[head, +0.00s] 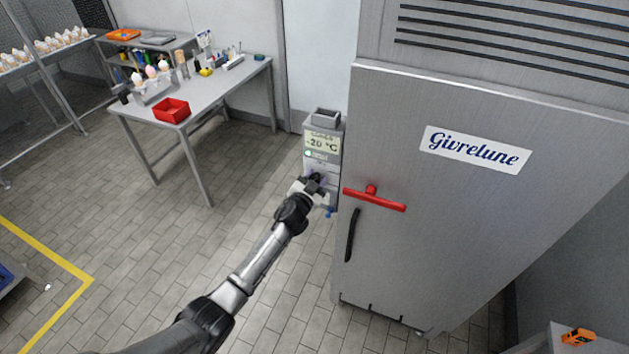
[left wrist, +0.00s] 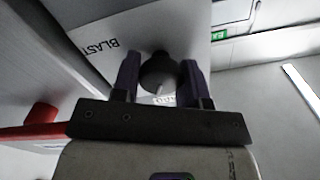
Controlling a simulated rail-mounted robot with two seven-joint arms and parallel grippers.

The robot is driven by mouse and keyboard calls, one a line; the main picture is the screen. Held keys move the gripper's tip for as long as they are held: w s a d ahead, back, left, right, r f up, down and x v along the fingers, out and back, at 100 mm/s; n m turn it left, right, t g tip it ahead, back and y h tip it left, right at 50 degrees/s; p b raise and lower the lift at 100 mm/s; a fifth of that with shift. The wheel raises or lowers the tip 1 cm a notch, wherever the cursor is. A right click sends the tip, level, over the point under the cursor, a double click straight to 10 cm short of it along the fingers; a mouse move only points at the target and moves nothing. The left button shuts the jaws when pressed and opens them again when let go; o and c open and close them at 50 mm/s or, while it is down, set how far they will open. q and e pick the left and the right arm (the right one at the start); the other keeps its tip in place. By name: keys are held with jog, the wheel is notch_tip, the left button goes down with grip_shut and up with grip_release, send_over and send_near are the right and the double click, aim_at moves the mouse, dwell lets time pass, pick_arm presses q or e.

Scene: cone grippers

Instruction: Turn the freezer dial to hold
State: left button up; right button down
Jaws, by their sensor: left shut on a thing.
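The freezer dial (left wrist: 158,70) is a dark round knob with a pale pointer mark, seen in the left wrist view. The word BLAST is printed on the panel to its left; another label below it is mostly hidden by the knob and gripper. My left gripper (left wrist: 160,84) is shut on the dial, one finger on each side. In the head view my left gripper (head: 316,184) is at the lower part of the grey control box (head: 309,166) on the freezer's left side and largely hides the dial. The box's display reads -20 °C. My right gripper is out of view.
The tall grey freezer (head: 450,240) has a red lever (head: 375,199) and a black handle (head: 350,235) close to the right of my left gripper. A steel table (head: 225,92) with a red bin (head: 171,110) stands back left. The tiled floor between is clear.

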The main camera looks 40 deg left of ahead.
pick_arm(q)
jog(key=m, duration=0.5)
jog(key=shift+d+b, duration=0.1)
jog(key=shift+b, duration=0.25)
jog(key=shift+m, duration=0.8)
jog(key=o, duration=0.9)
jog(key=shift+s, duration=0.1)
jog(key=v, duration=1.3)
jog(key=shift+s+d, duration=0.2)
jog(key=shift+s, duration=0.05)
